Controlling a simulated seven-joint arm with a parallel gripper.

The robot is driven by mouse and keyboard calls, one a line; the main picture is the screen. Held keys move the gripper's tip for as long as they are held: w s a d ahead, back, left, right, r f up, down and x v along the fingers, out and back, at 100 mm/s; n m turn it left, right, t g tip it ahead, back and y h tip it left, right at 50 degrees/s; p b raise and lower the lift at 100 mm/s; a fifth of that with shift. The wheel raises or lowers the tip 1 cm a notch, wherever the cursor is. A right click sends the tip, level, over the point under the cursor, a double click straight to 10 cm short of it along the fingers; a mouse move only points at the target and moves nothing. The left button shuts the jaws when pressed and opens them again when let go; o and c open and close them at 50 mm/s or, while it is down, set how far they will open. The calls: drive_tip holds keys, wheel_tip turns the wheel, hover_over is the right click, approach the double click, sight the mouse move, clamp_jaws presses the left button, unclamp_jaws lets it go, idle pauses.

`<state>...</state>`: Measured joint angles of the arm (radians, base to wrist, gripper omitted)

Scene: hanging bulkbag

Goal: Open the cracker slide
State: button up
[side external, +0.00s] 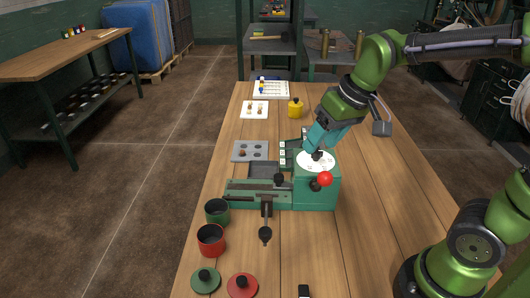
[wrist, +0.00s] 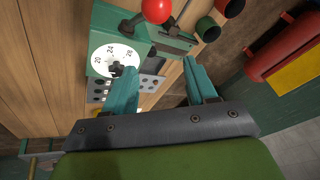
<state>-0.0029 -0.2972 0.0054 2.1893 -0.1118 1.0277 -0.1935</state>
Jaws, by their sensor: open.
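The green cracker machine (side external: 316,195) stands mid-table. It has a white numbered dial (side external: 306,161), which also shows in the wrist view (wrist: 103,62), and a lever with a red ball (side external: 326,178). A green rail section (side external: 245,195) with a small black knob (side external: 278,179) extends to its left and looks like the slide; whether it is open or shut I cannot tell. My gripper (side external: 314,147) is above the dial's back edge. In the wrist view, its two teal fingers (wrist: 163,66) are spread apart with nothing held between them.
A grey tray with round wells (side external: 250,151) lies behind the rail. A green cup (side external: 217,211), a red cup (side external: 211,240) and two lids (side external: 242,286) are at front left. A yellow container (side external: 295,107) stands behind. The table's right side is mostly clear.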

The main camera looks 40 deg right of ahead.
sight(279, 176)
drive_tip(key=w+d+f+n+g+h, duration=0.15)
drive_tip(key=w+n+g, duration=0.25)
drive_tip(key=w+n, duration=1)
drive_tip(key=f, duration=1.6)
drive_tip(key=shift+s+d, duration=0.15)
drive_tip(key=shift+d, duration=0.1)
drive_tip(key=shift+c, duration=0.3)
clamp_jaws()
